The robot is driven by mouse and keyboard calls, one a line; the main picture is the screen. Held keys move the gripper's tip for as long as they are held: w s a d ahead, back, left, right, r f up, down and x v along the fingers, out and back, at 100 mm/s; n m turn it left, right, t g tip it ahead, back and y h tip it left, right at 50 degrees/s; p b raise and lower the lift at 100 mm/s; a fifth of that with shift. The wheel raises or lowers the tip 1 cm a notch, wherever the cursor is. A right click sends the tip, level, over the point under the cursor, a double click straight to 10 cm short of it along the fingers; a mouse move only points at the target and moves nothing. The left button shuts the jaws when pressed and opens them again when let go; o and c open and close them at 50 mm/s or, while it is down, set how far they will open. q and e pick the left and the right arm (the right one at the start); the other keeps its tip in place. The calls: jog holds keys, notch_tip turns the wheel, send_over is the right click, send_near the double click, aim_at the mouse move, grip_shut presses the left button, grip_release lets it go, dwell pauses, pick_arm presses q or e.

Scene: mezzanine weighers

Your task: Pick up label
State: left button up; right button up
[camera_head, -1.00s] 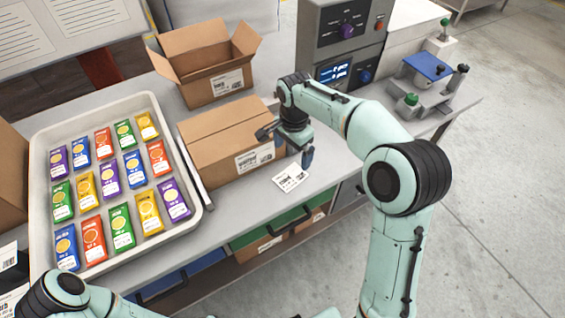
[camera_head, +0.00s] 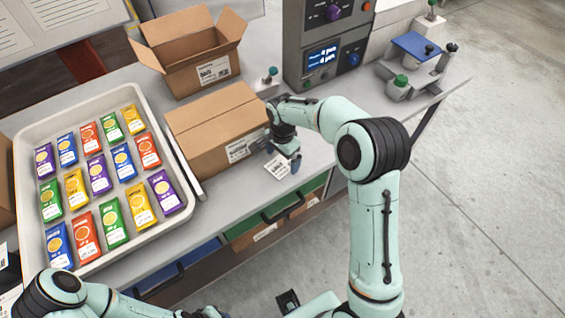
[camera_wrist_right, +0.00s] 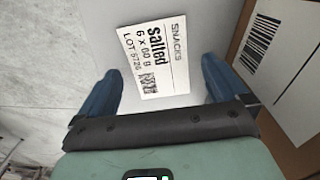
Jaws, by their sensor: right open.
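The label (camera_head: 277,168) is a small white card with black print, lying flat on the grey bench in front of the closed carton. In the right wrist view the label (camera_wrist_right: 152,58) reads "salted" and lies ahead of and between the blue fingers. My right gripper (camera_head: 284,157) is open and empty, just above the bench at the label, hiding part of it in the head view. The right gripper's fingers (camera_wrist_right: 160,82) stand apart on either side of the label's near end.
A closed carton (camera_head: 215,118) stands close beside the right gripper. An open carton (camera_head: 200,72) is behind it. A tray (camera_head: 165,217) of coloured packets is at the left. A weigher console (camera_head: 310,30) stands at the back. The bench front edge is near the label.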

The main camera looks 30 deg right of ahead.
jog(key=shift+f, duration=0.4)
jog(key=c, duration=1)
jog(key=shift+c, duration=0.2)
